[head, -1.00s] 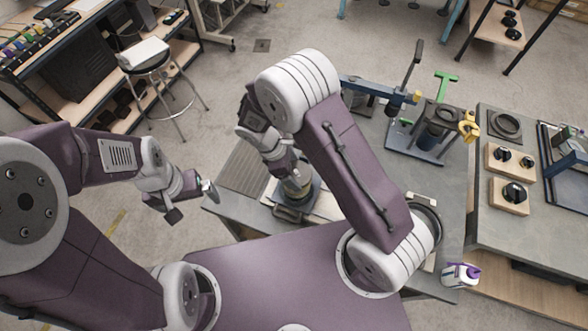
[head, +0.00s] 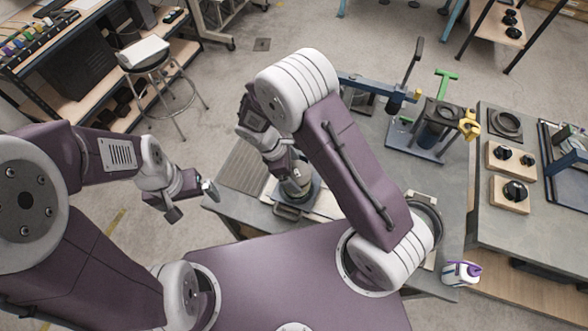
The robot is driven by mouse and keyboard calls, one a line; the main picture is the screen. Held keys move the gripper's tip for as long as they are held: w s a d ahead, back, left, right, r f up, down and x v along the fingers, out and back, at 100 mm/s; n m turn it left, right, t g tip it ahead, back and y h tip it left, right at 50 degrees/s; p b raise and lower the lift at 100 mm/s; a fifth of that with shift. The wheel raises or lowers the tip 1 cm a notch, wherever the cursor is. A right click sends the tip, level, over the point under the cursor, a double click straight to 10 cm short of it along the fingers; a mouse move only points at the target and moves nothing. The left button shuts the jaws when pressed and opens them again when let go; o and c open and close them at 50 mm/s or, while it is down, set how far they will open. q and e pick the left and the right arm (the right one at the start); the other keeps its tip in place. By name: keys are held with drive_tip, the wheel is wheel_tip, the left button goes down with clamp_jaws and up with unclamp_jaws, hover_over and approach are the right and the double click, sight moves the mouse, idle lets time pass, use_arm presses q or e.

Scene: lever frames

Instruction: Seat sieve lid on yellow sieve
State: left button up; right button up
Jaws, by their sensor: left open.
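A small round sieve-like stack (head: 297,188), grey-tan on top, sits in a dark round base on the near left part of the grey bench. I cannot make out a clearly yellow sieve or a separate lid there. My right gripper (head: 284,172) points down at the top of this stack, touching it or just above it. My own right arm and wrist hide its fingertips, so I cannot tell whether it holds anything. My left gripper (head: 193,203) is open and empty, off the bench's left edge, well left of the stack.
A dark-handled tray (head: 290,212) lies in front of the stack. A lever press (head: 418,140) with green and yellow parts stands farther back right. Knob blocks (head: 509,194) are on the right bench (head: 482,230).

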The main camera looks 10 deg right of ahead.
drive_tip(key=shift+w+a+r, duration=0.15)
drive_tip(key=shift+r, duration=0.1)
drive_tip(key=b+v, duration=0.2)
drive_tip(key=v, duration=0.6)
drive_tip(key=shift+a+r, duration=0.1)
drive_tip(key=shift+r, duration=0.15)
drive_tip(key=shift+f, duration=0.1)
